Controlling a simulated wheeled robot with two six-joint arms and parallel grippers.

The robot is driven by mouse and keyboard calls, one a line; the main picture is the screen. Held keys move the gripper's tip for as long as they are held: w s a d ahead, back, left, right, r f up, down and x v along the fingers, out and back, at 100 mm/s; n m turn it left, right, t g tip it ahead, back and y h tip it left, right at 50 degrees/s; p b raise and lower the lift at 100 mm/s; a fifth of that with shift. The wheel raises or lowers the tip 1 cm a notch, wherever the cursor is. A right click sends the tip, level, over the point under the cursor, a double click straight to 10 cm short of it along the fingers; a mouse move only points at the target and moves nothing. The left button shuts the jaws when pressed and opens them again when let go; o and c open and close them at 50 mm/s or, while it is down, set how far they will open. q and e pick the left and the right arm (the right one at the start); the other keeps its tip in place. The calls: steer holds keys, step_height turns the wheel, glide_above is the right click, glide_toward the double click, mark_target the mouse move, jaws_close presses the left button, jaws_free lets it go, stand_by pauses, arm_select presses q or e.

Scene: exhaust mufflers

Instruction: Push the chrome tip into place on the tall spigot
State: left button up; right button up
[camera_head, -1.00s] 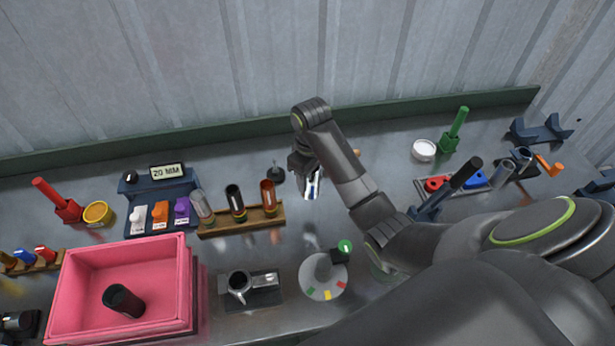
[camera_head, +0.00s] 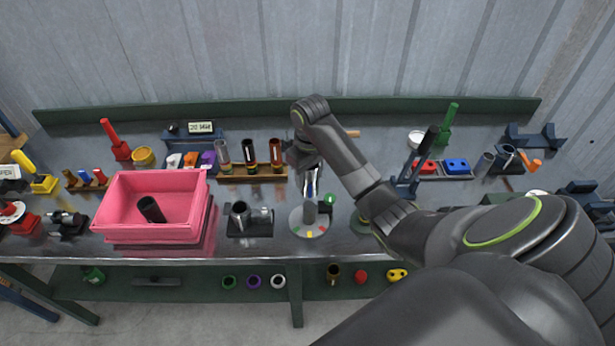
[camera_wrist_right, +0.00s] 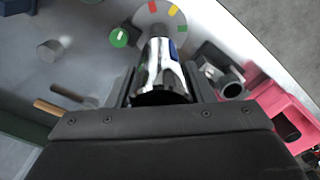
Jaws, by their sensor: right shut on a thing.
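My right gripper (camera_head: 308,164) is shut on the chrome tip (camera_head: 311,184), a shiny tube held pointing down. In the right wrist view the chrome tip (camera_wrist_right: 161,68) sits between the fingers, with its near rim dark. A grey upright spigot (camera_head: 310,213) stands on a pale round plate (camera_head: 298,224) with coloured marks. In the head view the tip's lower end is just above or at the spigot's top; I cannot tell whether they touch. My left gripper is out of view.
A green-topped knob (camera_head: 330,198) stands right beside the plate. A muffler part on a dark base (camera_head: 262,229) is to the left, then a pink bin (camera_head: 125,198) with a dark tube (camera_head: 152,209). A wooden rack (camera_head: 238,180) of tubes stands behind.

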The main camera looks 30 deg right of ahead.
steer(key=shift+w+d+f, duration=0.1)
steer(key=shift+w+f, duration=0.1)
steer(key=shift+w, duration=0.2)
steer(key=shift+f, duration=0.85)
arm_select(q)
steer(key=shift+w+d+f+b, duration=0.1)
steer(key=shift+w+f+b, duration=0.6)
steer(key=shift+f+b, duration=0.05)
arm_select(e)
glide_above(309, 206)
steer(key=shift+f, duration=2.25)
steer(key=shift+f, duration=0.1)
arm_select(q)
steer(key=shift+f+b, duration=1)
arm_select(e)
steer(key=shift+f, duration=3.1)
steer(key=shift+f, duration=0.1)
